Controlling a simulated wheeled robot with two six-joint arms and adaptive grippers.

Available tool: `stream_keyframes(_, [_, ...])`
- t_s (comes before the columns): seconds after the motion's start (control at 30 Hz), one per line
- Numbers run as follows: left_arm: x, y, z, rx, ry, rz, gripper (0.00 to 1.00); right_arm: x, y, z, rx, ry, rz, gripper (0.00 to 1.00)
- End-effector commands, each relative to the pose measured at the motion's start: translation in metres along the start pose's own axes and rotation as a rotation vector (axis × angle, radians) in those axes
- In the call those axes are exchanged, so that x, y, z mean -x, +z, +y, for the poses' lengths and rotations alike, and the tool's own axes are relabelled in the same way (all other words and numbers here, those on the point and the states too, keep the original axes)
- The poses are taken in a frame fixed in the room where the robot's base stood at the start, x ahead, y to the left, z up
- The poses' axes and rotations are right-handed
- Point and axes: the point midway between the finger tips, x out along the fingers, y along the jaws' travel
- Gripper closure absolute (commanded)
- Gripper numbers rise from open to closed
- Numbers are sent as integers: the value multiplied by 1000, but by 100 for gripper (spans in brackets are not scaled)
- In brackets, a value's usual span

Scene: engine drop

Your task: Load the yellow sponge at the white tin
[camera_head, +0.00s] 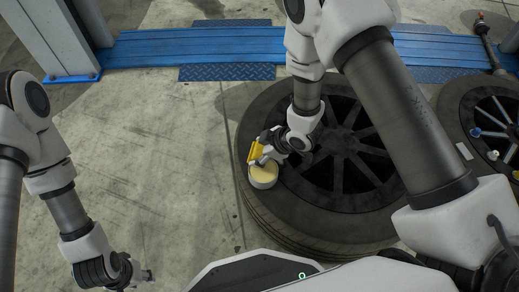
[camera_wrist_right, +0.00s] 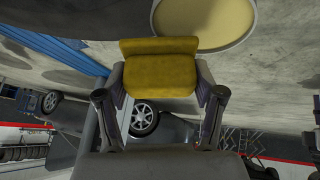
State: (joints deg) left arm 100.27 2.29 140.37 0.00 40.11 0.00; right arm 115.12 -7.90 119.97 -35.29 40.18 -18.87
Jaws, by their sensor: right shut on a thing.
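The yellow sponge (camera_head: 255,151) is held in my right gripper (camera_head: 264,147) just above the white tin. In the right wrist view the sponge (camera_wrist_right: 160,66) sits between the two fingers of the right gripper (camera_wrist_right: 160,97). The white tin (camera_head: 263,180) is round with a pale yellow top and stands on the tire's sidewall. Part of it shows in the right wrist view (camera_wrist_right: 205,22), right beside the sponge; I cannot tell whether they touch. My left gripper (camera_head: 146,276) is low at the left over bare floor, too small to tell its opening.
A large tire with a dark spoked rim (camera_head: 330,225) lies flat under the tin. Another wheel (camera_head: 475,110) lies at the right with small coloured items on it. A blue lift ramp (camera_head: 190,46) crosses the back. The floor at left is clear.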

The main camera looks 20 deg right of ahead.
Motion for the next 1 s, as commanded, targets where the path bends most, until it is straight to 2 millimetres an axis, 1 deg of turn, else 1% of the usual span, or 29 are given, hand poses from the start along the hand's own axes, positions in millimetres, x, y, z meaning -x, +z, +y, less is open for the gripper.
stream_keyframes(0.63, [-5, 0, 0, 0, 0, 0, 60, -7, 4, -1, 0, 0, 0, 60])
stream_keyframes(1.0, [-4, 0, 0, 0, 0, 0, 60, -7, 4, -1, 0, 0, 0, 60])
